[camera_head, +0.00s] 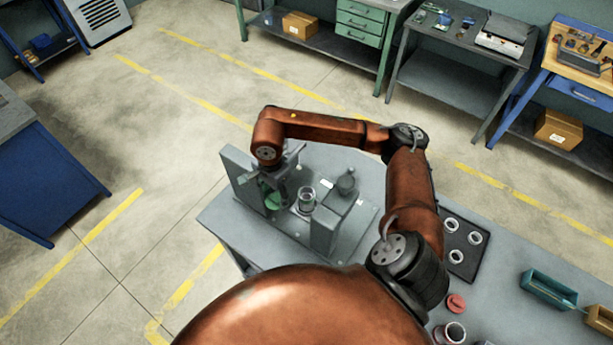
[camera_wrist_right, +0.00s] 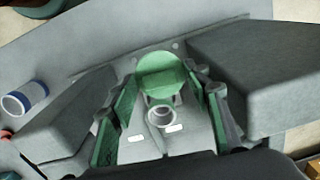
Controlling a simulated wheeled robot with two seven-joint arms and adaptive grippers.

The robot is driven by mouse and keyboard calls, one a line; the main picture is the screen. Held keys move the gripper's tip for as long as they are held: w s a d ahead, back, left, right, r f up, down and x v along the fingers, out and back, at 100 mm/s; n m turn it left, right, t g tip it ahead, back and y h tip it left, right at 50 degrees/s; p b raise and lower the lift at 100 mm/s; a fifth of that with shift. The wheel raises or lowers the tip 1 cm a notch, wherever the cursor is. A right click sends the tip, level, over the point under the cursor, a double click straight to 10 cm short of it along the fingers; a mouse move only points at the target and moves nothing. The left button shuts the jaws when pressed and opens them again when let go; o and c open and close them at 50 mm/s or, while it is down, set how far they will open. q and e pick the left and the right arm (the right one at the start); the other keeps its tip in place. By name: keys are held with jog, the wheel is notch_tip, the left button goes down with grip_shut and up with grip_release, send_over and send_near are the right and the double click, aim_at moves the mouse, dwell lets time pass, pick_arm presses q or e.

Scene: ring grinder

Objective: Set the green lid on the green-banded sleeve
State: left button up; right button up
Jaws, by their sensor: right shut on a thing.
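My right gripper (camera_head: 274,196) is at the left of the grey fixture, its fingers closing on the green lid (camera_head: 272,202). The lid also shows in the right wrist view (camera_wrist_right: 162,75) as a green disc between the fingertips (camera_wrist_right: 165,82). A grey open-topped sleeve (camera_head: 306,200) stands upright in the fixture, to the right of the lid and apart from it in the head view. In the right wrist view its round mouth (camera_wrist_right: 161,116) shows between the fingers. I cannot make out a green band on it. My left gripper is not in view.
Grey fixture blocks (camera_head: 331,222) flank the sleeve closely. A dark tray (camera_head: 466,240) with several rings lies right. A red lid (camera_head: 456,303) and another sleeve (camera_head: 450,334) stand near the front. A blue-banded sleeve (camera_wrist_right: 25,98) shows in the wrist view. Bins (camera_head: 549,288) are far right.

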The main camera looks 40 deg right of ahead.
jog(key=m, duration=0.2)
jog(key=d+m, duration=0.1)
jog(key=m, duration=0.1)
jog(key=shift+w+d+p, duration=0.1)
jog(key=shift+d+p, duration=0.05)
jog(key=shift+p, duration=0.2)
jog(key=m, duration=0.2)
jog(key=d+m, duration=0.1)
jog(key=m, duration=0.1)
jog(key=shift+w+d+f+p, duration=0.1)
jog(key=shift+d+p, duration=0.05)
jog(key=shift+p, duration=0.2)
pick_arm(q)
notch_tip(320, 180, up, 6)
jog(key=p, duration=0.4)
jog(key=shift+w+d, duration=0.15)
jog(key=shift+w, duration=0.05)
pick_arm(e)
jog(key=d+f+m, duration=0.1)
jog(key=d+m, duration=0.4)
jog(key=m, duration=0.8)
jog(key=d+f+m, duration=0.1)
jog(key=d+m, duration=0.4)
jog(key=m, duration=0.9)
jog(key=shift+s, duration=0.3)
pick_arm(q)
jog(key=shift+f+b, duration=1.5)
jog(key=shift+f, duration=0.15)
pick_arm(e)
jog(key=shift+f, duration=2.65)
